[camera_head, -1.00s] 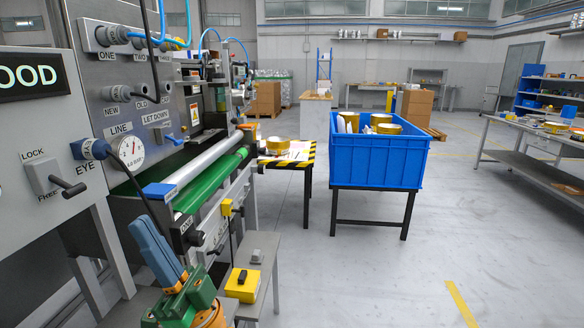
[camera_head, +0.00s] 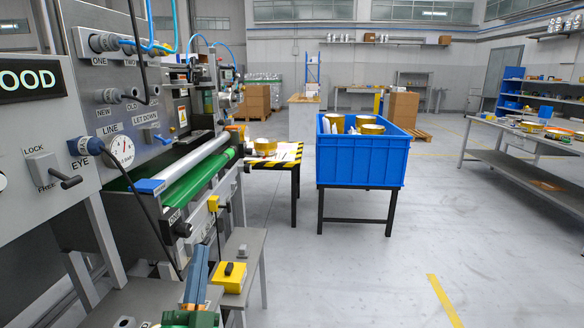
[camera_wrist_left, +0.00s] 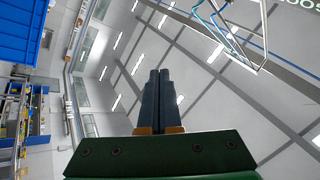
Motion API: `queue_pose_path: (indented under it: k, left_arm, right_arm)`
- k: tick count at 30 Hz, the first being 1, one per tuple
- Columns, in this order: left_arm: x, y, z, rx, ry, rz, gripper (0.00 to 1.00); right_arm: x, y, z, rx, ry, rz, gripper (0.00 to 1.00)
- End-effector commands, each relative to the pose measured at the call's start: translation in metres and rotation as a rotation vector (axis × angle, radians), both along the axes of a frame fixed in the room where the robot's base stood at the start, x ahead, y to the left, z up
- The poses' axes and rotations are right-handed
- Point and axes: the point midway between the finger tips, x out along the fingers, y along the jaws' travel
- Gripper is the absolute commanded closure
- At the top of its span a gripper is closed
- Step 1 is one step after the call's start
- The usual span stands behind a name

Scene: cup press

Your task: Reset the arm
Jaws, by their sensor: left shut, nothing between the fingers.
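My left gripper (camera_head: 196,270) shows at the bottom of the head view, its blue fingers pointing up beside a small grey stand. Its fingers are together with nothing between them. In the left wrist view the left gripper (camera_wrist_left: 158,75) points up toward the ceiling, fingers side by side and empty. The press machine (camera_head: 120,110), with its labelled panel, dial and green roller, stands left of and beyond the gripper. My right gripper is in neither view.
A yellow switch box (camera_head: 229,276) sits on the grey stand (camera_head: 245,250) close to the gripper. A blue crate (camera_head: 360,160) with gold-lidded cans stands on a black frame. A striped table (camera_head: 288,158) is beside it. A long workbench (camera_head: 520,150) is at right. The floor between is clear.

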Motion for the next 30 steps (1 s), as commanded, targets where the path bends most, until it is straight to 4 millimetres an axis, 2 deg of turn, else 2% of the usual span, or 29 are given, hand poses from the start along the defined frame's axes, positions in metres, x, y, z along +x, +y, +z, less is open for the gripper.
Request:
queue_pose_path:
  k: [2, 5, 6, 7, 10, 12, 15, 19, 23, 30]
  left_arm:
    - [0.002, -0.007, -0.043, -0.056, 0.215, -0.093, 1.00]
    - [-0.013, -0.015, -0.118, -0.182, 0.576, -0.186, 1.00]
    - [-0.026, -0.017, -0.148, -0.244, 0.723, -0.201, 1.00]
    - [-0.038, -0.018, -0.168, -0.288, 0.824, -0.203, 1.00]
    - [-0.079, -0.017, -0.217, -0.417, 1.094, -0.174, 1.00]
    - [-0.109, -0.014, -0.242, -0.492, 1.243, -0.132, 1.00]
    - [-0.151, -0.010, -0.267, -0.587, 1.424, -0.056, 1.00]
    - [-0.206, -0.002, -0.287, -0.693, 1.616, 0.068, 1.00]
    - [-0.259, 0.006, -0.296, -0.782, 1.775, 0.214, 1.00]
    - [-0.251, 0.004, -0.374, -0.774, 1.820, 0.229, 1.00]
  right_arm:
    - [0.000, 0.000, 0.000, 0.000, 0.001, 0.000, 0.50]
    - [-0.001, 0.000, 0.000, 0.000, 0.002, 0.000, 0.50]
    - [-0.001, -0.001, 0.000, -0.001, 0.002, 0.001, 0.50]
    - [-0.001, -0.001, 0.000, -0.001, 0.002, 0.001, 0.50]
    - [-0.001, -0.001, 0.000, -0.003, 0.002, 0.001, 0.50]
    - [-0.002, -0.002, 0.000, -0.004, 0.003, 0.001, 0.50]
    - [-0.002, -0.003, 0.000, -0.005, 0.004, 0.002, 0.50]
    - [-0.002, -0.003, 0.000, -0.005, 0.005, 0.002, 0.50]
    - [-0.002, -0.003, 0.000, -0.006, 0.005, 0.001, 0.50]
    - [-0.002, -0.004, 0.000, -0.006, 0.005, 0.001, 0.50]
